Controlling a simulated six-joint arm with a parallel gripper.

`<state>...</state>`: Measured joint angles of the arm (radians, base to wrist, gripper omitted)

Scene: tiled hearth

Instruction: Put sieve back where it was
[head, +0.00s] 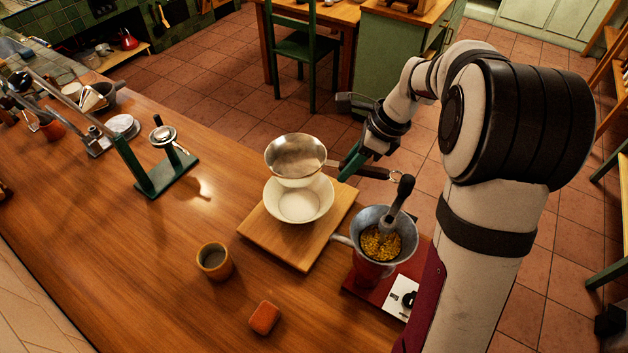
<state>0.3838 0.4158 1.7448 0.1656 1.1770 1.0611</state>
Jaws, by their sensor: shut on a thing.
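The sieve (296,155), a round metal mesh bowl with a dark handle, is held over a white bowl (300,203) in the head view. It covers the far part of the bowl's rim; I cannot tell whether the two touch. The bowl stands on a wooden board (277,250). My gripper (350,166) comes from the right and is shut on the sieve's handle (373,172). The exact contact is partly hidden by the fingers.
A mug (214,261) and an orange block (264,318) are in front. A green stand (165,174) is at left. Counter between is clear.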

